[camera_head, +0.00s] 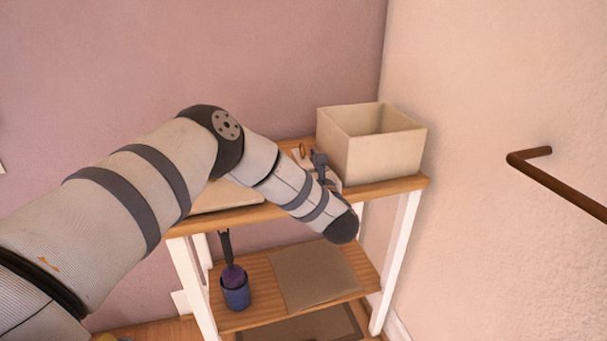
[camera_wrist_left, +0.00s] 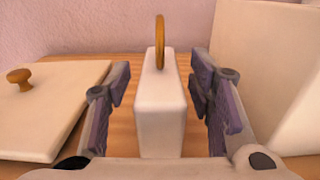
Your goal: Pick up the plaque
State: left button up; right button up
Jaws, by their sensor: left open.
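A pale upright block with a gold ring on top, apparently the plaque (camera_wrist_left: 160,115), stands on the wooden top shelf. In the head view its ring end (camera_head: 302,151) shows just beyond my left gripper (camera_head: 318,160), and the rest is mostly hidden. In the wrist view my left gripper (camera_wrist_left: 163,95) is open, with one finger on each side of the block. A gap shows on both sides, so the fingers look apart from it. My right gripper is in neither view.
A cream open box (camera_head: 385,157) stands close to the right of the gripper. A flat cream panel with a knob (camera_wrist_left: 45,95) lies to the left. The lower shelf holds a blue cup (camera_head: 236,292) and a flat brown board (camera_head: 312,275). A brown rail (camera_head: 560,172) is on the right wall.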

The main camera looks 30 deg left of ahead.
pick_arm(q)
jog(key=shift+r, duration=0.1)
grip_shut()
jog(key=shift+r, duration=0.15)
